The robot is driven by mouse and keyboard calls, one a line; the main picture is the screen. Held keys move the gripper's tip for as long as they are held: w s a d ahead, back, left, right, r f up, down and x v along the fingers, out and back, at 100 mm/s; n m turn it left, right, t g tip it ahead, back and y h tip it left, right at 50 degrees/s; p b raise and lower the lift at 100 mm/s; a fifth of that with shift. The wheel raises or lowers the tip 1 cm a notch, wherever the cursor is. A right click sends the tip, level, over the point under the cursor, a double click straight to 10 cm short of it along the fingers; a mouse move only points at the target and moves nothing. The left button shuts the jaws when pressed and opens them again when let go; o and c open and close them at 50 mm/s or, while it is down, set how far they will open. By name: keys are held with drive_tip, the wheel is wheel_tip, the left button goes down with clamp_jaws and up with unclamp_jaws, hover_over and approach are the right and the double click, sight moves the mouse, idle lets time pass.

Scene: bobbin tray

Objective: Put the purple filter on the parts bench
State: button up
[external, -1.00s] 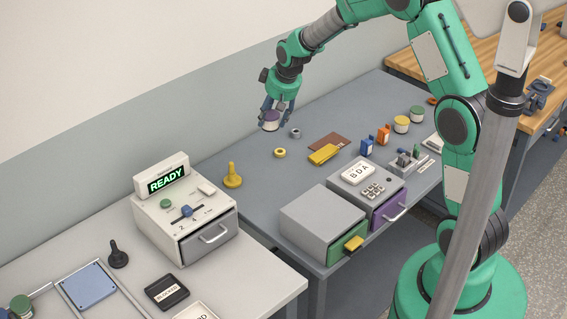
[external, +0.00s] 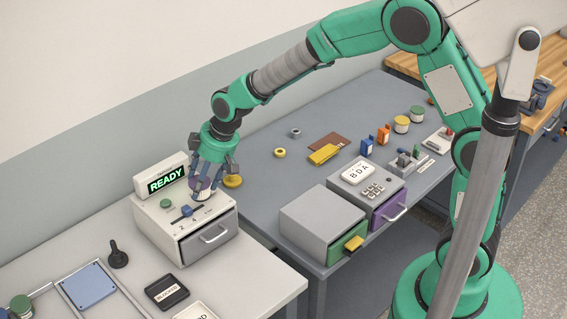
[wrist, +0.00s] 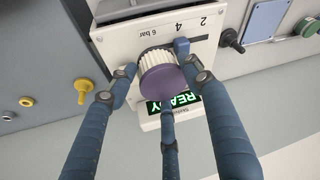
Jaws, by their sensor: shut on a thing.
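The purple filter (wrist: 160,80) is a white ribbed cylinder with a purple end. My gripper (wrist: 165,82) is shut on it with three blue fingers. In the external view the filter (external: 200,185) hangs in my gripper (external: 203,180), over the white READY machine (external: 165,232) at the back of the pale bench. Fingers partly hide the filter there. A grey-blue bench (external: 262,190) lies to the right and a wooden bench (external: 425,60) stands at the far right. I cannot tell from labels which is the parts bench.
A yellow knobbed piece (external: 233,181) stands just right of my gripper. A black-handled piece (external: 118,254) and a blue plate (external: 88,286) are at left. Grey drawer boxes (external: 322,220) occupy the grey-blue bench's front; its back left is mostly clear.

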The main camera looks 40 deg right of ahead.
drive_tip(key=s+a+n+g+y+b, duration=0.15)
drive_tip(key=s+a+n, duration=0.25)
drive_tip(key=s+a, duration=1.05)
drive_tip(key=d+f+x, duration=0.1)
drive_tip(key=d+x, duration=0.1)
drive_tip(key=x, duration=0.9)
drive_tip(key=shift+s, duration=0.4)
drive_tip(key=shift+f, duration=0.1)
drive_tip(key=b, duration=0.1)
approach(133, 282)
drive_tip(key=shift+w+a+f, duration=0.15)
drive_tip(key=shift+w+a, duration=0.05)
drive_tip(key=shift+a, duration=0.25)
drive_tip(key=shift+w+a+f, duration=0.1)
drive_tip(key=shift+w+a, duration=0.15)
drive_tip(key=shift+a, duration=0.15)
drive_tip(key=shift+f+b, duration=0.4)
drive_tip(key=shift+f, duration=1.35)
